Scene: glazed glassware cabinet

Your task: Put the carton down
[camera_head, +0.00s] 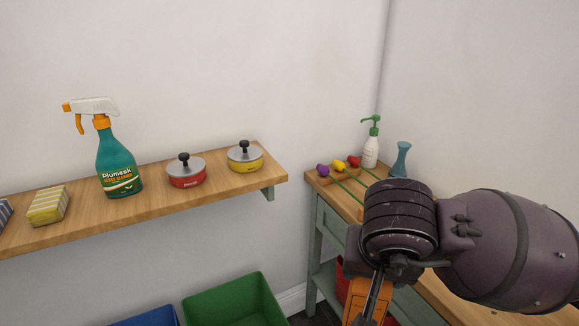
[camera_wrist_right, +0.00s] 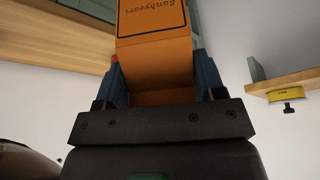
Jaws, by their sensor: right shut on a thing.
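The carton is orange with dark lettering. In the right wrist view the carton (camera_wrist_right: 153,58) sits between the two fingers of my right gripper (camera_wrist_right: 158,85), which is shut on it. In the head view only part of the carton (camera_head: 366,296) shows at the lower right, below my right wrist. There my right gripper (camera_head: 372,300) partly covers it, in front of the green-framed wooden table (camera_head: 440,300). I cannot tell whether the carton touches anything else. My left gripper is in neither view.
A wooden wall shelf (camera_head: 225,186) holds a sponge (camera_head: 48,205), a spray bottle (camera_head: 119,165), a red pot (camera_head: 186,175) and a yellow pot (camera_head: 245,161). Green (camera_head: 235,300) and blue (camera_head: 148,318) bins stand below.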

